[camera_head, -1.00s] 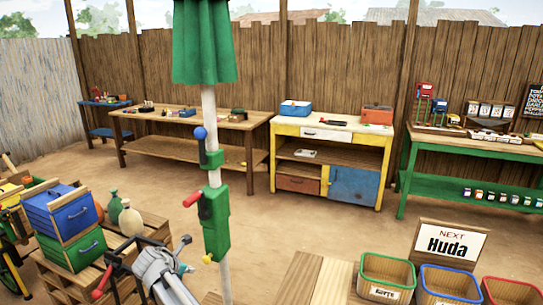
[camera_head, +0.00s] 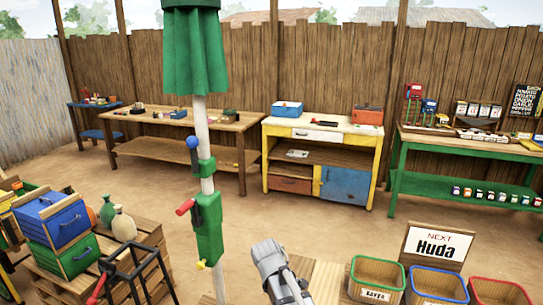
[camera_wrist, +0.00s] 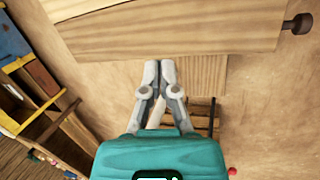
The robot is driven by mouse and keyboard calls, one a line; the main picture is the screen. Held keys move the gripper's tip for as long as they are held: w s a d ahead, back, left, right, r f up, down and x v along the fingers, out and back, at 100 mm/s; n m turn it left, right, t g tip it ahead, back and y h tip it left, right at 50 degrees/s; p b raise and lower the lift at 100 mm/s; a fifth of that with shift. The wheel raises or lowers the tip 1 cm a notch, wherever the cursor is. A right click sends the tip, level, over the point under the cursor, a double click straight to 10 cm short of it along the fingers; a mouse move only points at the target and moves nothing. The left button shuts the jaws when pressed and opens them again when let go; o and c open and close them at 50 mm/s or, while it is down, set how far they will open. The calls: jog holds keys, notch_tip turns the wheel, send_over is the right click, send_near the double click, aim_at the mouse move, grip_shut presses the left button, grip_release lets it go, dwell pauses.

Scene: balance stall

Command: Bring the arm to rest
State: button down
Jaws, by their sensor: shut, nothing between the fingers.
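My gripper (camera_wrist: 158,72) shows in the wrist view with its two grey fingers together and nothing between them. It points at a pale wooden board (camera_wrist: 200,75), and I cannot tell how far above it the tips are. My gripper is not seen in that view.
A white umbrella pole (camera_head: 204,130) with green fittings stands close on the left. Three bins, green (camera_head: 377,279), blue (camera_head: 437,285) and red (camera_head: 499,291), stand at the lower right by a "NEXT Huda" sign (camera_head: 437,246). Crates (camera_head: 60,230) stand at left. Bare floor lies behind.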

jog(key=s+d+r+m+g+y+p, duration=0.1)
jog(key=s+d+m+g+y+p, duration=0.1)
jog(key=s+d+m, duration=0.7)
jog(key=shift+s+d+r+m+y, duration=0.35)
jog(key=shift+d+m, duration=1.15)
jog(key=shift+d, duration=0.95)
